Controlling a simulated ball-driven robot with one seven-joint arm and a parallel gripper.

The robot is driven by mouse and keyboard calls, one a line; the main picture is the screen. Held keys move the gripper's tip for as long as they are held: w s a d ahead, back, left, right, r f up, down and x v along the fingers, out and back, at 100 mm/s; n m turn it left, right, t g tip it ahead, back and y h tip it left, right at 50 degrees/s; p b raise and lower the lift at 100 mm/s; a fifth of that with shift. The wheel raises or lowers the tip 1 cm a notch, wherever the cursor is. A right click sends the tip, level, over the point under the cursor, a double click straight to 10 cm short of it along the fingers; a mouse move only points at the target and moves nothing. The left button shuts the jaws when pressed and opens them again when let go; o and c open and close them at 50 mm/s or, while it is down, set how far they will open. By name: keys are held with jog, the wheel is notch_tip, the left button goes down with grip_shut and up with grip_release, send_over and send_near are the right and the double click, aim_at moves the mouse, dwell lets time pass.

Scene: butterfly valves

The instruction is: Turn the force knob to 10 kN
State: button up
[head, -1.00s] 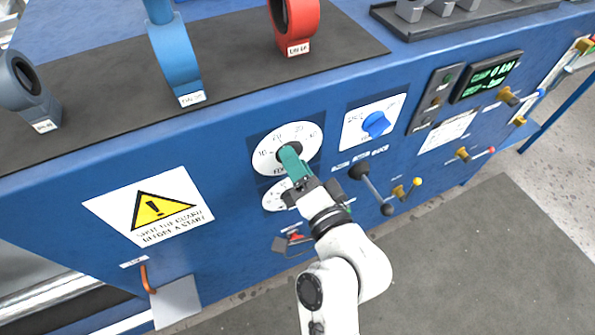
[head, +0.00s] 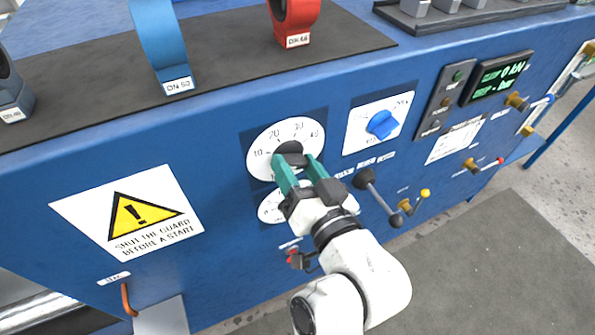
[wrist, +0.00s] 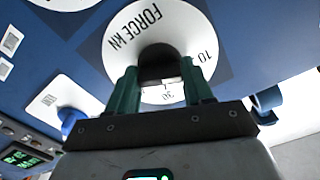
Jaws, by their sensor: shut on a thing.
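The force dial (head: 258,165) is a round white plate on the blue front panel, marked 10, 20, 30 and 40. Its black knob (head: 290,149) sits at the middle. My gripper (head: 294,160) has its two green fingers on either side of the knob, shut on it. In the wrist view the dial (wrist: 118,55) appears upside down, with "FORCE kN" and 10 readable. There the knob (wrist: 157,58) lies between the fingers (wrist: 161,78). I cannot tell which mark the knob points to. The display (head: 502,76) reads 0 kN.
A lower white dial (head: 270,208) is partly hidden behind my gripper. A blue knob (head: 382,124) on a white plate and a black lever (head: 378,192) are to the right. A guard warning sign (head: 128,215) is to the left. Valves stand on the bench above.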

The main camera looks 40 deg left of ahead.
jog(key=shift+f, duration=0.15)
dwell(0.4)
jog(key=o, duration=1)
jog(key=shift+o, duration=0.2)
jog(key=b+v, duration=0.1)
jog(key=v, duration=0.9)
jog(key=shift+s+d, duration=0.15)
jog(key=shift+d, duration=0.2)
